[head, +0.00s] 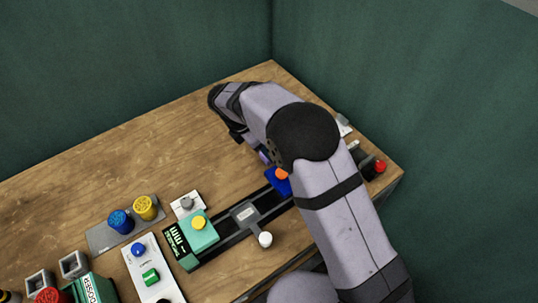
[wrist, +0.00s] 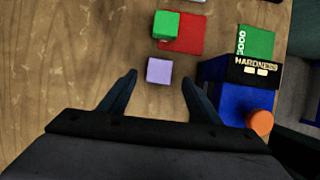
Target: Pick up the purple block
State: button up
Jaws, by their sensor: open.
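The purple block (wrist: 159,71) is a small light-purple cube on the wooden table, seen in the wrist view just ahead of my fingers and close to the line between their tips. My gripper (wrist: 158,78) is open, one finger to the left of the block and one to the right, with a gap on each side. Nothing is held. In the head view my arm hides most of the gripper and the block's surroundings; a small purple patch shows beside the arm, but I cannot tell whether it is the block.
A green block (wrist: 166,25) sits by a red pad (wrist: 188,36) beyond the purple block. A blue press part (wrist: 235,98) with an orange knob (wrist: 258,122) stands close to the right finger. Bare table (wrist: 60,70) lies to the left.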

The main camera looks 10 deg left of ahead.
jog(key=shift+p+x, duration=0.7)
jog(key=shift+x, duration=1.8)
jog(key=shift+a, duration=0.1)
jog(key=c, duration=1.1)
